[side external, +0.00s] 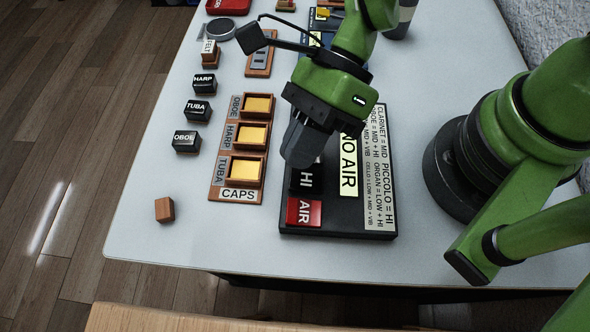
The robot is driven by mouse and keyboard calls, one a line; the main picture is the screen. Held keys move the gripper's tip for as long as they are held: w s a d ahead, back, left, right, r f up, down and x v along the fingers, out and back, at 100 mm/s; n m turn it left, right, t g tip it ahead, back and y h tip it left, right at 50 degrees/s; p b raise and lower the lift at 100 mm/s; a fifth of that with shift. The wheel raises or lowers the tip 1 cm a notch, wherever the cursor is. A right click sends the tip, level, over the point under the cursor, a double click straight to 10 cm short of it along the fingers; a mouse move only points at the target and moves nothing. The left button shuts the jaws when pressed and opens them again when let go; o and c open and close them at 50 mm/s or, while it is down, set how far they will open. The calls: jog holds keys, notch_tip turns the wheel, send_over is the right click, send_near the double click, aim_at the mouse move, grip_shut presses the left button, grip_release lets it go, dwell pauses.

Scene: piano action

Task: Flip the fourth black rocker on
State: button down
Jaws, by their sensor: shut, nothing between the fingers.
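A black panel (345,222) lies on the table with a row of rockers along its left side. A black rocker marked HI (306,179) sits just above a red rocker marked AIR (304,213). My gripper (298,162) is shut and empty, pointing down over the panel's left side at the upper edge of the HI rocker. I cannot tell whether it touches it. My gripper and wrist hide the rest of the row, so the other black rockers do not show. How the HI rocker is tilted is unclear.
A yellow NO AIR sign (348,165) and a white legend card (379,165) lie on the panel. Left of it is a wooden CAPS tray (221,190) with yellow-bottomed sockets. Several labelled black blocks, including OBOE (186,142), and a plain wooden cube (165,209) stand further left.

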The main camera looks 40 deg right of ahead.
aim_at(295, 175)
jog(key=shift+w+a+f, duration=0.1)
jog(key=shift+a+f, duration=0.1)
jog(key=shift+f, duration=1.35)
dwell(0.9)
jog(key=shift+f, duration=0.4)
jog(key=shift+w+f, duration=0.1)
jog(key=shift+f, duration=0.2)
dwell(0.4)
dwell(0.4)
jog(key=shift+r, duration=0.75)
jog(key=shift+s+d+r, duration=0.15)
jog(key=shift+s+r, duration=0.05)
jog(key=shift+r, duration=1.05)
jog(key=shift+s+d+r, duration=0.15)
jog(key=shift+r, duration=1.05)
